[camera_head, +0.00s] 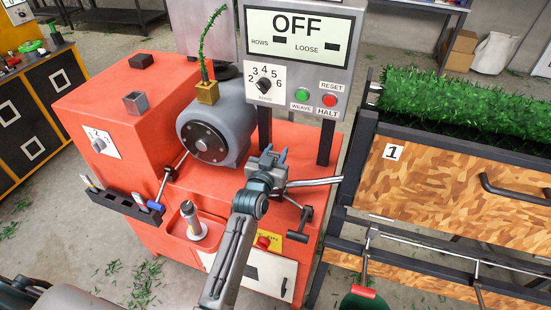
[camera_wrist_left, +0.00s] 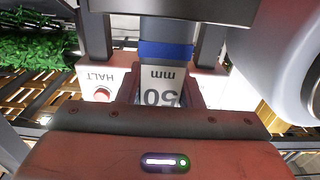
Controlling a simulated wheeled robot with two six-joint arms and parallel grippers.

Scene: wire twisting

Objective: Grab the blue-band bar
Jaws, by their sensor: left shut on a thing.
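The bar with the blue band (camera_wrist_left: 166,50) shows in the left wrist view as a grey bar with an upside-down "50 mm" label. The label end sits between the jaws of my left gripper (camera_wrist_left: 155,98), which is shut on it. In the head view my left gripper (camera_head: 268,160) is in front of the red machine, below the control panel and right of the grey motor-like drum. There the blue band cannot be made out. My right gripper is not in view.
The red machine (camera_head: 105,100) carries a grey drum (camera_head: 213,125) and a control panel (camera_head: 300,50) reading OFF. A silver rod (camera_head: 315,182) extends right of the gripper. A dark tray (camera_head: 118,203) holds tools. A wooden drawer unit (camera_head: 460,180) stands right.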

